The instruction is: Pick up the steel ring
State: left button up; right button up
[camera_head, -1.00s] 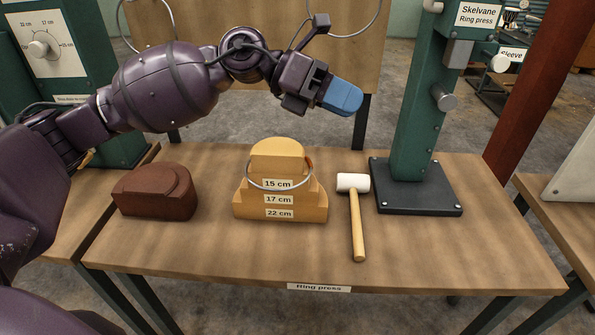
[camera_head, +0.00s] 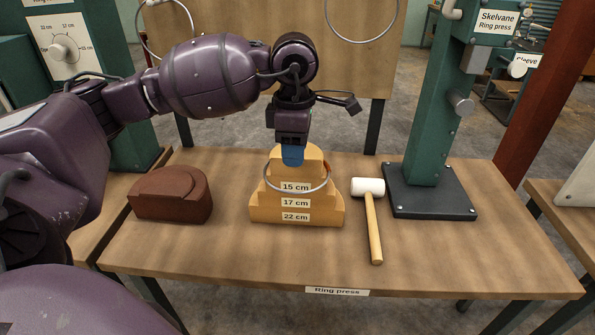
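The steel ring (camera_head: 268,184) is a thin grey hoop around the upper part of a stepped wooden block (camera_head: 262,212). The block carries the labels 15 cm, 17 cm and 22 cm, and the ring lies near the 15 cm label. My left gripper (camera_head: 292,156) points straight down with its blue fingertips at the block's top, by the back of the ring. The fingers overlap in this view, so their gap and any touch on the ring or block cannot be told. My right gripper is not in view.
A mallet (camera_head: 374,225) with a white head lies right of the block. A dark brown block (camera_head: 170,195) sits to the left. The green ring press (camera_head: 432,130) stands at the back right on a black base. The table's front strip is clear. Large hoops hang on the board behind.

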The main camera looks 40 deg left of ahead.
pick_arm(q)
jog(key=f, duration=0.5)
jog(key=a+f, duration=0.1)
jog(key=f, duration=0.2)
jog(key=shift+w+f+b, duration=0.1)
jog(key=shift+f+b, duration=0.25)
jog(key=shift+d+f, duration=0.1)
jog(key=shift+f, duration=0.25)
jog(key=shift+f, duration=0.25)
grip_shut()
dwell(1.4)
